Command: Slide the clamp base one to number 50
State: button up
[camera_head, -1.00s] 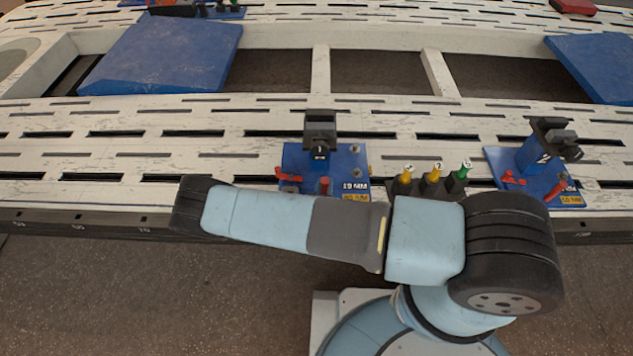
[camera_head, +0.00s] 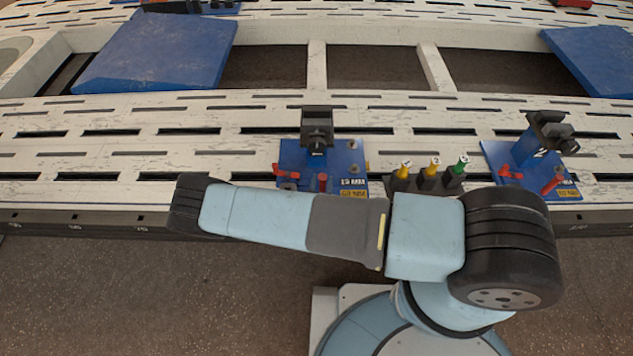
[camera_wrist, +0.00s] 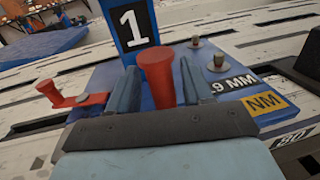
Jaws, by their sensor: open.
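Clamp base one (camera_head: 297,153) is a blue plate with a dark-topped upright clamp, standing near the front edge of the slotted bench. In the wrist view its blue plate (camera_wrist: 98,83) fills the middle, with a white "1" on the upright (camera_wrist: 130,27). My gripper (camera_wrist: 157,80) is open, with its two fingers on either side of the upright red handle (camera_wrist: 157,70). Contact with the handle cannot be told. A second red lever (camera_wrist: 75,100) lies to the left. I cannot make out the fingers in the head view. The bench edge carries numbers; "80" (camera_wrist: 291,138) shows in the wrist view.
A dark holder (camera_head: 428,183) with yellow and green-topped pieces stands just right of clamp base one. Clamp base two (camera_head: 520,160) is further right. The bench strip left of clamp base one (camera_head: 110,155) is clear. Blue panels (camera_head: 160,52) lie farther back.

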jog(key=s+a, duration=0.1)
jog(key=s, duration=1.2)
jog(key=shift+s+a, duration=0.25)
